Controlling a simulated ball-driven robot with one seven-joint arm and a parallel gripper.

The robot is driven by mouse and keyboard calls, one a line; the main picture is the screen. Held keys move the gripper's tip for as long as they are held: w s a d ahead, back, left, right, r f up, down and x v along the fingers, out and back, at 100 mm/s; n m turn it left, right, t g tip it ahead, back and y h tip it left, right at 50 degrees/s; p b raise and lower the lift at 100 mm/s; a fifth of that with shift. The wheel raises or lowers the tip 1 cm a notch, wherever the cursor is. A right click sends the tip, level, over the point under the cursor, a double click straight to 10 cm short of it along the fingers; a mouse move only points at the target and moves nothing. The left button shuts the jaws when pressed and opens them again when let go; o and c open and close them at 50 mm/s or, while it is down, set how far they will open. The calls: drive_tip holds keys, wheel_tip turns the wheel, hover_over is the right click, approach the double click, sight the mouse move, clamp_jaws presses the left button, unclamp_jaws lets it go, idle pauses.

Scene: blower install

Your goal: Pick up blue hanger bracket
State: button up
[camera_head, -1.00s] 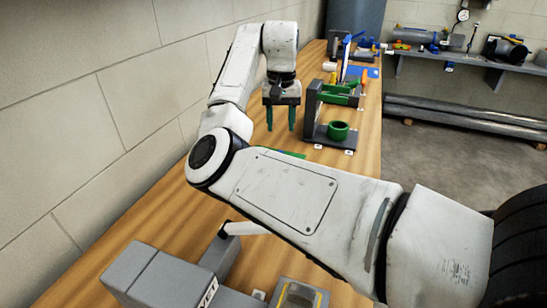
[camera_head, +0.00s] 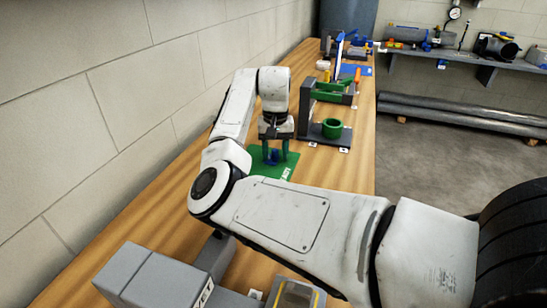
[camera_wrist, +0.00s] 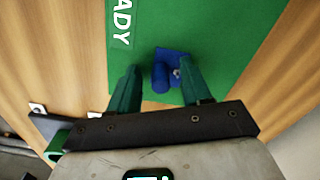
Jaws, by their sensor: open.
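The blue hanger bracket (camera_wrist: 171,68) lies on a green mat with white lettering (camera_wrist: 235,45) in the wrist view. In the head view the blue bracket (camera_head: 272,157) shows small between the green fingers, on the mat (camera_head: 290,164). My gripper (camera_head: 272,157) points down over the mat, fingers apart. In the wrist view my gripper (camera_wrist: 160,75) has one green finger on each side of the bracket, the right finger very close to it. I cannot tell whether that finger touches it.
A dark stand with a green ring (camera_head: 332,128) stands just right of my gripper. Grey blocks (camera_head: 170,275) stand at the near end of the wooden bench (camera_head: 345,165). Blue parts lie farther back. A block wall runs along the left.

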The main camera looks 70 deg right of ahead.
drive_tip(key=shift+c, duration=0.2)
clamp_jaws()
idle(0.3)
